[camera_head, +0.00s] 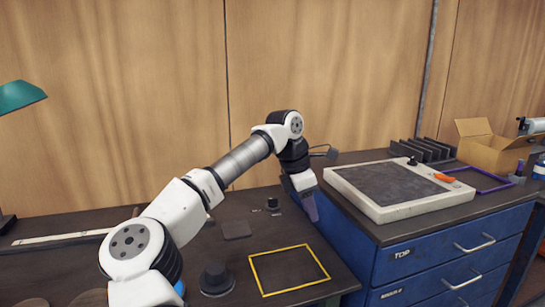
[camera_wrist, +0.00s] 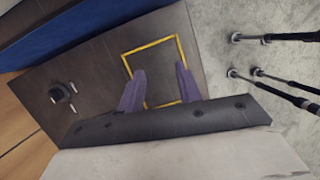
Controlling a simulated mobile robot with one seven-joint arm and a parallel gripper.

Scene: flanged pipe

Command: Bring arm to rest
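My arm reaches out over the dark worktop, with the elbow raised and the wrist pointing down. My gripper (camera_head: 311,208) hangs near the right end of the worktop, beside the blue drawer cabinet. In the wrist view its two purple fingers (camera_wrist: 160,68) are spread well apart with nothing between them. The worktop and a yellow square outline (camera_wrist: 152,46) lie beyond the fingertips. In the head view the yellow outline (camera_head: 285,250) lies below and left of the gripper, and no object is inside it.
A white-framed tray (camera_head: 398,216) with a dark panel sits on the blue cabinet (camera_head: 400,262). A cardboard box (camera_head: 490,150) and purple outline (camera_head: 503,182) are farther right. A round black piece (camera_head: 216,279) and a small dark part (camera_head: 272,203) lie on the worktop. Wooden panels stand behind.

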